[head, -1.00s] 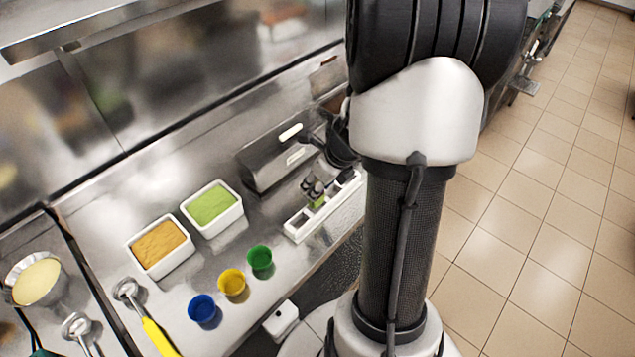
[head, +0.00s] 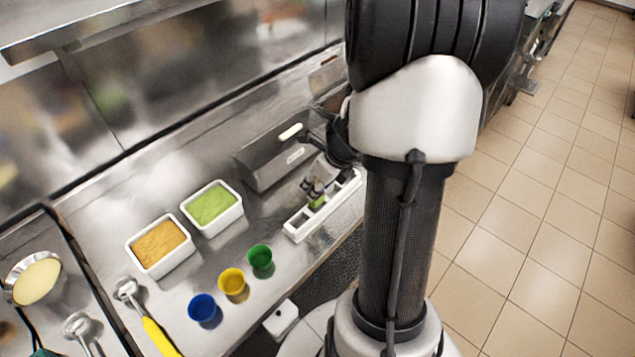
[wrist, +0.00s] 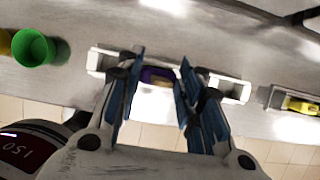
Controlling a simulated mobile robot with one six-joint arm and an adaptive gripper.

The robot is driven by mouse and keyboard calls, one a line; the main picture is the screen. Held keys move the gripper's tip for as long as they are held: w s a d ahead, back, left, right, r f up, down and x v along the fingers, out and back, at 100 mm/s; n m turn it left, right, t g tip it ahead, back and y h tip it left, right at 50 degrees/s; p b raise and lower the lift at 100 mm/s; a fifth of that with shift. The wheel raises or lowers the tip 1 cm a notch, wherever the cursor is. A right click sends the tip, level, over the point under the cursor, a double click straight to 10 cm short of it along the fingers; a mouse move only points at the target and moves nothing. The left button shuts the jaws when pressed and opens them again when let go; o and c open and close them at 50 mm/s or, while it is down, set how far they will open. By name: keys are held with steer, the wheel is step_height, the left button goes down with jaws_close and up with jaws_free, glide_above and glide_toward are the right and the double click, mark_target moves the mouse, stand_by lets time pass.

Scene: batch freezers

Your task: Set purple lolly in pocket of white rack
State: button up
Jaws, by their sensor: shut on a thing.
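The white rack (head: 296,229) is a long narrow block with pockets near the counter's front edge. It also shows in the wrist view (wrist: 96,62), running across behind the fingers. My gripper (head: 314,188) is over the rack's middle, pointing down. In the wrist view my gripper (wrist: 162,62) is shut on the purple lolly (wrist: 155,73), which shows between the fingers in line with the rack. I cannot tell whether the lolly is inside a pocket or just above it. A green patch (head: 318,202) shows below the fingertips in the head view; what it is remains unclear.
Green (head: 260,261), yellow (head: 233,284) and blue (head: 204,309) cups stand left of the rack. Tubs of green (head: 211,206) and orange (head: 160,245) filling stand behind them. A steel box (head: 270,162) is behind the rack. A yellow item (wrist: 300,105) lies right in the wrist view.

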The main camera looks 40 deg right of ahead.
steer(key=shift+f+b, duration=1.6)
steer(key=shift+f, duration=0.4)
stand_by(1.2)
steer(key=o, duration=1.1)
steer(key=v, duration=1.2)
